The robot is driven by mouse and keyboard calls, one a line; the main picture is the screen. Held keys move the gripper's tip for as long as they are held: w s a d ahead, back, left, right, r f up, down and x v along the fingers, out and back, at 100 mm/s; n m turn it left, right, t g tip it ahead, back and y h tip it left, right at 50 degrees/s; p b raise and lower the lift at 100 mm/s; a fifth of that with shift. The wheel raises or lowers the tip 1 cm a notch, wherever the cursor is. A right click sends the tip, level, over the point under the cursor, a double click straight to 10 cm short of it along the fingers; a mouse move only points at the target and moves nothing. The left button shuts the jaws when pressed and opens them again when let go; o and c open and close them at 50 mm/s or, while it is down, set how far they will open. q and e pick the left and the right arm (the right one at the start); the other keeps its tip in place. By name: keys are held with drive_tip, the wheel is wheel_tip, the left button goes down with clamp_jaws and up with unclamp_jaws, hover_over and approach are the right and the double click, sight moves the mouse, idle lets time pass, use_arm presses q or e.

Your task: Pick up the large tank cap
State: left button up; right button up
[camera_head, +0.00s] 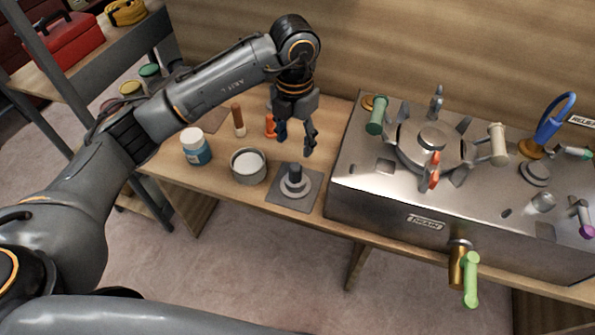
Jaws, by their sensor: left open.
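A grey stepped round piece with a dark upright knob, which looks like the large tank cap (295,185), sits on a square grey pad on the wooden bench. My left gripper (296,138) is above and slightly behind it in the picture, pointing down. Its fingers are apart with nothing between them, and clear space shows between the fingertips and the knob. The metal tank (375,205) stands to the right, with a large round lid (433,140) ringed by clamps and handles on top. My right gripper is not in view.
Left of the pad are an open round tin (248,166) and a white-lidded blue jar (196,147). An orange item (270,125) and a brown-handled tool (238,119) stand behind. A green-handled drain valve (471,280) juts from the tank's front. A shelf holds a red toolbox (62,42).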

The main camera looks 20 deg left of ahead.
sight(295, 166)
use_arm(q)
wheel_tip(295, 166, down, 5)
drive_tip(key=shift+s+r, duration=0.1)
drive_tip(key=shift+s, duration=0.05)
drive_tip(key=shift+f, duration=0.4)
wheel_tip(295, 166, down, 2)
drive_tip(key=shift+s+d+f+p, duration=0.1)
drive_tip(key=shift+f+p, duration=0.05)
drive_tip(key=shift+p, duration=0.3)
wheel_tip(295, 166, down, 2)
drive_tip(key=shift+f, duration=0.6)
drive_tip(key=shift+c, duration=0.2)
clamp_jaws()
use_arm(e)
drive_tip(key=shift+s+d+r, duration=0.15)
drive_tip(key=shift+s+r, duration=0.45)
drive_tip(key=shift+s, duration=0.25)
